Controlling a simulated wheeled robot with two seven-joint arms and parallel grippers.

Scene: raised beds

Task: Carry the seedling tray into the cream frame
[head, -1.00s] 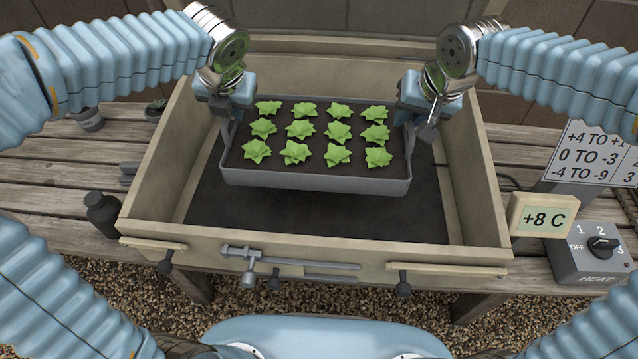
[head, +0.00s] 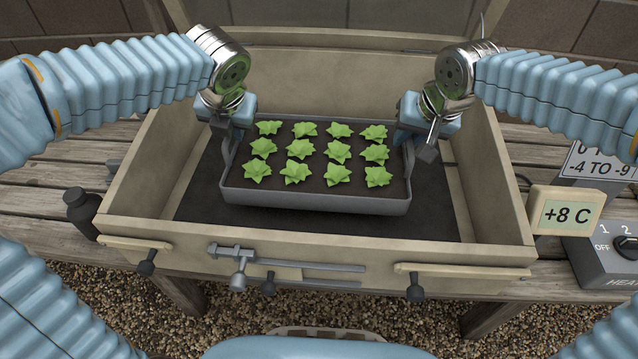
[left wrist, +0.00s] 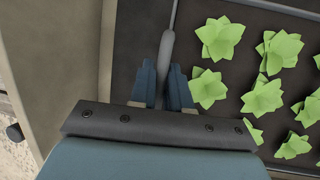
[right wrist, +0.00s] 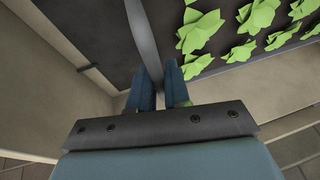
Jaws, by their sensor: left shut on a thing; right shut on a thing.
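The grey seedling tray (head: 315,199) holds rows of green seedlings in dark soil and shows within the walls of the cream frame (head: 330,238). Dark floor of the frame shows around it; I cannot tell for sure whether the tray touches that floor. My left gripper (head: 229,130) is shut on the tray's left handle, which shows between its fingers in the left wrist view (left wrist: 166,60). My right gripper (head: 425,140) is shut on the right handle, seen in the right wrist view (right wrist: 143,45). The tray looks about level.
The frame's lid (head: 340,22) stands open at the back. A +8 C display (head: 564,214) and a grey heat control box (head: 610,250) stand to the right. A dark bottle (head: 82,212) stands left of the frame. Bare dark floor (head: 440,210) shows beside the tray.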

